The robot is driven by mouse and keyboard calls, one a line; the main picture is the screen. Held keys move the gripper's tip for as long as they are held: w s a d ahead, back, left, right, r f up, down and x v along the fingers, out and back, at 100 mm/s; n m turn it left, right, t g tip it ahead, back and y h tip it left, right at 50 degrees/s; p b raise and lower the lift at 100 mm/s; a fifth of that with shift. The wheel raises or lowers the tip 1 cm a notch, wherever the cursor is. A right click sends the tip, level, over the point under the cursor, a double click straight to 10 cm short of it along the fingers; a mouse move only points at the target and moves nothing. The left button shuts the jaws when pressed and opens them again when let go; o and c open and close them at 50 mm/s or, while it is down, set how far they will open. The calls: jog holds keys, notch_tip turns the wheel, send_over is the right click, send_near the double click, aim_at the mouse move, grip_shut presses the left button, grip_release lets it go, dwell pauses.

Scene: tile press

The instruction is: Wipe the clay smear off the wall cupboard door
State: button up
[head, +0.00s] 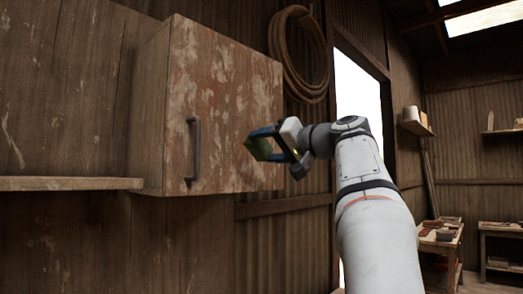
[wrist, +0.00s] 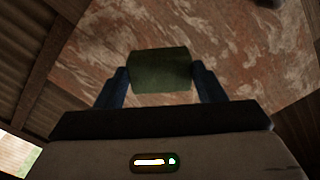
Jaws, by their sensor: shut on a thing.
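The wall cupboard door (head: 225,95) is worn wood with reddish-brown and pale patches. It is shut and has a dark vertical handle (head: 193,150) near its left edge. My gripper (head: 262,143) is in front of the right part of the door, shut on a green block-like sponge (head: 258,149). In the wrist view the green sponge (wrist: 160,70) sits between two blue fingers, with the blotchy door (wrist: 225,35) behind it. I cannot tell whether the sponge touches the door. I cannot tell the clay smear apart from the other patches.
A wooden shelf (head: 70,183) juts from the wall left of the cupboard. A coiled hose (head: 300,55) hangs on the wall to its right, beside a bright doorway (head: 358,95). Tables with small items (head: 440,235) stand far right.

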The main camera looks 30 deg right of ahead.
jog(key=shift+b+v, duration=0.45)
jog(key=shift+v, duration=1.1)
jog(key=shift+a, duration=0.1)
